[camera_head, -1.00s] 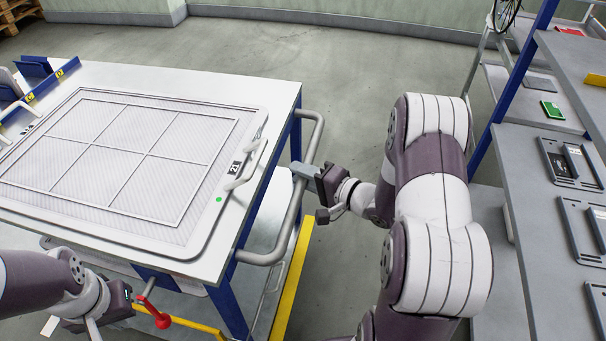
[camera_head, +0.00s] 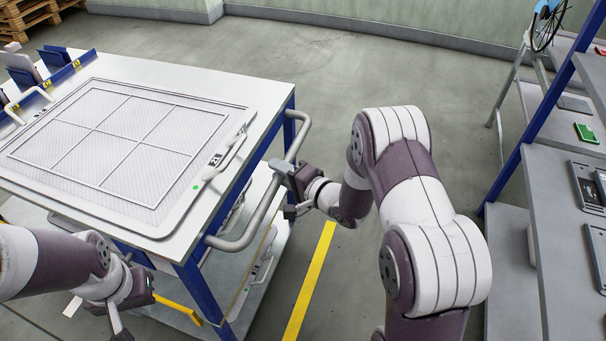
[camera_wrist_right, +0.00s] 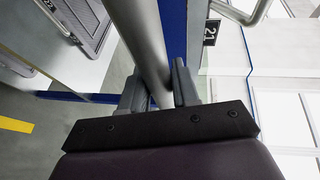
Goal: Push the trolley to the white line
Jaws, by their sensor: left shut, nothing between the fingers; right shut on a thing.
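The trolley (camera_head: 232,95) has a white top, blue legs and a grey tubular push handle (camera_head: 262,215) on its right side. My right gripper (camera_head: 284,168) is shut on the handle's bar; in the right wrist view the grey bar (camera_wrist_right: 142,45) runs between its fingers (camera_wrist_right: 160,92). My left gripper (camera_head: 122,322) is shut and empty, low in front of the trolley's near side, with its fingertips partly cut off by the frame. No white line across the floor can be made out with certainty.
A framed tray (camera_head: 120,145) marked 21 lies on the trolley top. A yellow floor line (camera_head: 312,275) runs beside the trolley. Grey shelving (camera_head: 560,190) with blue posts stands at the right. Open floor lies behind the trolley, up to the wall (camera_head: 400,25).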

